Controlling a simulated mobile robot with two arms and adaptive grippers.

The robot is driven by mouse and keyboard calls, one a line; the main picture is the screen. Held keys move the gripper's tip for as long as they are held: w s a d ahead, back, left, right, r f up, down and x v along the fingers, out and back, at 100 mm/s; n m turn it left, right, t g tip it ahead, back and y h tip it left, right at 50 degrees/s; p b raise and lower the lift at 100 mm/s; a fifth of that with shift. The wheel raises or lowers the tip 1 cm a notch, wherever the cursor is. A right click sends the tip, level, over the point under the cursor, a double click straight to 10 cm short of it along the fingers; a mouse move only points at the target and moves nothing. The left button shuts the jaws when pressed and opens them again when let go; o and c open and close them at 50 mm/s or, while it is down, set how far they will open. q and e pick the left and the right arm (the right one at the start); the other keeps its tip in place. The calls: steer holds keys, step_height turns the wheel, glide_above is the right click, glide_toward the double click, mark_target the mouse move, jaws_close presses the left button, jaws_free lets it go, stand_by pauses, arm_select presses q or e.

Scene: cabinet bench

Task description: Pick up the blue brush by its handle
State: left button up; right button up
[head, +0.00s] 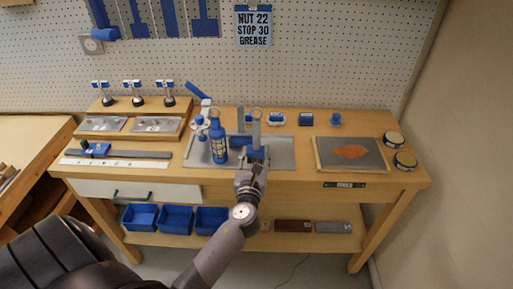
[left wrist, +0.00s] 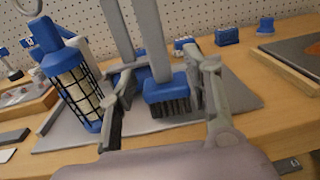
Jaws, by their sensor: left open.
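The blue brush stands bristles down on a grey mat (head: 282,158) on the bench. Its blue head (left wrist: 165,87) with dark bristles and its upright grey handle (left wrist: 150,38) show in the left wrist view. The handle (head: 256,128) also rises beyond my gripper in the head view. My left gripper (head: 253,158) is open, its fingers (left wrist: 166,78) to either side of the brush head in the picture. I cannot tell how far the brush lies between them. A second grey upright (left wrist: 119,32) stands just left of the handle, its lower part partly hidden. My right gripper is out of view.
A blue caged lamp (head: 218,142) with a hook stands close left of the gripper. Small blue items (head: 276,118) line the back. A grey board (head: 350,153) with an orange patch and round tins (head: 404,160) are at right. A pegboard rises behind.

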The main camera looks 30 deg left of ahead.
mark_target(256, 140)
arm_select(q)
steer(key=shift+w+a, duration=0.35)
steer(key=shift+w, duration=0.3)
steer(key=x, duration=0.2)
steer(key=p+x, duration=0.1)
steer(key=x, duration=0.1)
steer(key=shift+a+r, duration=0.15)
steer(key=shift+r, duration=0.25)
steer(key=shift+w+a+f, duration=0.1)
steer(key=shift+w+a, duration=0.1)
steer(key=shift+w, duration=0.3)
steer(key=shift+s, duration=0.1)
steer(key=shift+c, duration=0.5)
jaws_close()
